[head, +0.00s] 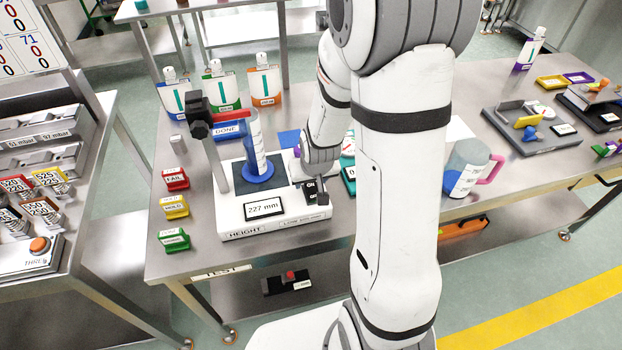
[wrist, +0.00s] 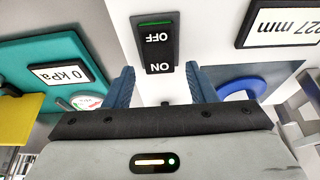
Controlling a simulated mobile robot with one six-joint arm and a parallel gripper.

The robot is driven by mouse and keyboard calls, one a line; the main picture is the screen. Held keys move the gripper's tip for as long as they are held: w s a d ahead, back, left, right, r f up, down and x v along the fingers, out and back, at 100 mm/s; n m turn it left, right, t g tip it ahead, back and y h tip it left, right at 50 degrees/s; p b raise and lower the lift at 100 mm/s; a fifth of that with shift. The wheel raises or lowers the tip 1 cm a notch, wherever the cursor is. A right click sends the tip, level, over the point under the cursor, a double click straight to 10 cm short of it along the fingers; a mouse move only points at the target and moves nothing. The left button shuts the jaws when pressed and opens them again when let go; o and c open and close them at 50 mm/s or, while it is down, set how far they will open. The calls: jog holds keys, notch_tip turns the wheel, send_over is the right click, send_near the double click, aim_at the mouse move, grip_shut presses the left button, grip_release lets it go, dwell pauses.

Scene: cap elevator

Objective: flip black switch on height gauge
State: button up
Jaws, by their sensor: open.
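The black switch (head: 310,188) is at the base's right side, partly covered by my arm. In the wrist view the black switch (wrist: 158,42) shows upside-down OFF and ON labels, with a green strip beyond OFF. My gripper (wrist: 161,74) is open and empty, its blue fingers either side of the ON end. I cannot tell whether they touch the base.
A teal gauge (wrist: 45,50) reading 0 kPa lies close beside the gripper. FAIL, HOLD and green tags (head: 174,208) line the table's left edge. Several bottles (head: 221,88) stand behind. A jug (head: 465,168) and grey trays (head: 530,130) are to the right.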

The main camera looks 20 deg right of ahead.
aim_at(314, 195)
jog(key=shift+v, duration=3.85)
jog(key=s+a+r+g, duration=0.1)
jog(key=s+r, duration=1.1)
jog(key=s, duration=0.1)
jog(key=shift+s+a, duration=0.3)
jog(key=shift+s, duration=0.1)
jog(key=shift+r, duration=0.1)
